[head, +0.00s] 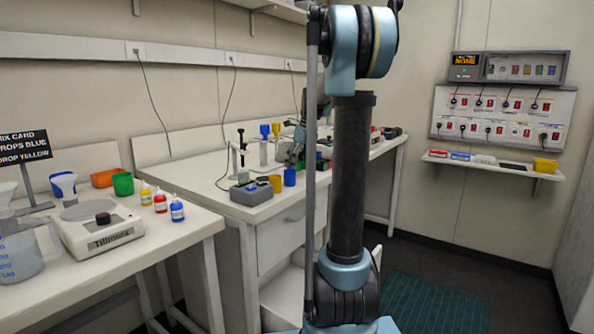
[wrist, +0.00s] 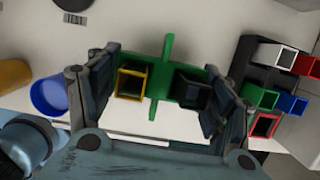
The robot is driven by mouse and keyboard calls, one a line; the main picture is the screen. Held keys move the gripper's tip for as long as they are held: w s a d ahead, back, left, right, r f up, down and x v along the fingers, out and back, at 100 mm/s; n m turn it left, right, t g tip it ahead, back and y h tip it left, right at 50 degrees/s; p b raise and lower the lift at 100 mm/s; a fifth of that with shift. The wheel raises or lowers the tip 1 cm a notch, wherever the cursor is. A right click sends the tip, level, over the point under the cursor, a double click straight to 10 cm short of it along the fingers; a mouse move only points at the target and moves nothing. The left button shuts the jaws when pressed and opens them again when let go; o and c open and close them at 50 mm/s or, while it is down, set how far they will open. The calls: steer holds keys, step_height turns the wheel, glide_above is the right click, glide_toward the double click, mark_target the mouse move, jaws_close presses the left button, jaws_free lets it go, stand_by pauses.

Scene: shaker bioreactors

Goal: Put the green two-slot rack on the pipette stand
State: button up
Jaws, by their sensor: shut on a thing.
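The green two-slot rack (wrist: 167,48) is between the two fingers of my gripper (wrist: 160,64) in the wrist view. My gripper is shut on it, one finger at each end. One slot has a yellow rim (wrist: 131,82); the other is dark inside. In the head view, my gripper (head: 298,150) is over the far bench, partly hidden behind my own arm. A slim upright stand with a dark top (head: 240,150) is left of it on that bench; I cannot tell whether it is the pipette stand. Contact beneath the rack is not clear.
A yellow cup (head: 275,184) and a blue cup (head: 290,177) stand near the bench front, beside a grey box (head: 251,193). In the wrist view, a dark holder (wrist: 246,57) with several coloured bins is close on the right. The bench has bare surface at left.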

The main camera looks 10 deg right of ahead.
steer(key=shift+f, duration=1.15)
steer(key=o, duration=1.1)
steer(key=shift+f, duration=0.1)
steer(key=shift+c, duration=0.2)
steer(key=v, duration=1.2)
steer(key=s+a+f+n+h, duration=0.1)
steer(key=s+f+n, duration=1.2)
steer(key=s, duration=0.5)
steer(key=s+a+f+n+h, duration=0.1)
steer(key=s+f+n, duration=1.3)
steer(key=s, duration=0.5)
steer(key=shift+f, duration=0.85)
